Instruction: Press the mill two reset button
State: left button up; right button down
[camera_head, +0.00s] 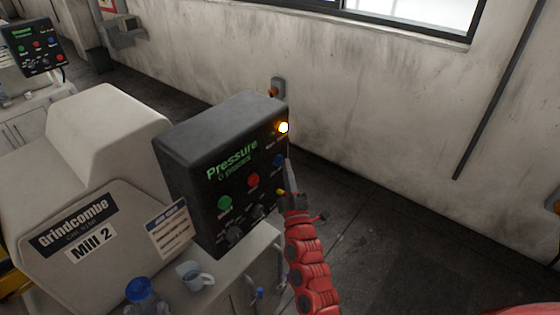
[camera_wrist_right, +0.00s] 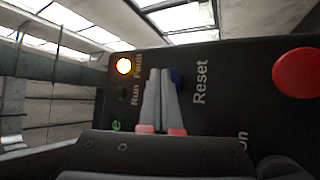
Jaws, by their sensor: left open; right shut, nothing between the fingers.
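The black control box (camera_head: 188,180) stands beside the machine labelled Mill 2 (camera_head: 85,235). I cannot tell whether the tips touch the button. My left gripper is not in view.
The panel also has a green button (camera_head: 225,203), a red button (camera_head: 253,180) and dark knobs. A mug (camera_head: 196,277) and a blue-capped bottle (camera_head: 142,292) stand below the box. Another control box (camera_head: 35,47) is at far left. Floor at right is clear.

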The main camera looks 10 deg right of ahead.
jog(key=shift+w+a, duration=0.3)
jog(key=shift+w, duration=0.05)
dwell(0.8)
jog(key=shift+s+d, duration=0.1)
jog(key=shift+s+d+f, duration=0.1)
jog(key=shift+s+d, duration=0.35)
jog(key=shift+s, duration=0.15)
dwell(0.3)
jog(key=shift+s+d, duration=0.75)
jog(key=shift+s, duration=0.25)
jog(key=shift+s+d, duration=0.75)
jog(key=shift+s, duration=0.2)
